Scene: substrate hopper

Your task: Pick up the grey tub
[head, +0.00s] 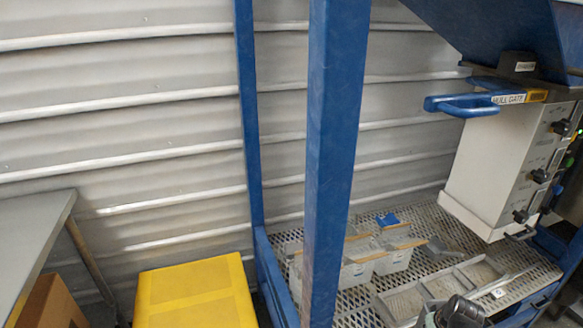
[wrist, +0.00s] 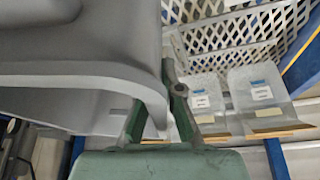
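A large grey, smooth-walled object that looks like the grey tub (wrist: 80,75) fills the upper left of the wrist view, very close to the camera. Its curved rim comes down between the two green fingers of my gripper (wrist: 158,108). One finger is partly hidden behind the grey wall; the other runs along its right side. Whether the fingers press on the wall cannot be told. In the head view only the top of my wrist (head: 460,312) shows at the bottom edge; the fingers are hidden there, and I cannot make out the tub clearly.
Clear bins (head: 392,258) with brown front strips stand on a metal mesh deck (head: 355,300); they also show in the wrist view (wrist: 258,88). A white control box (head: 500,160) hangs above right. A yellow stool (head: 195,295) stands left.

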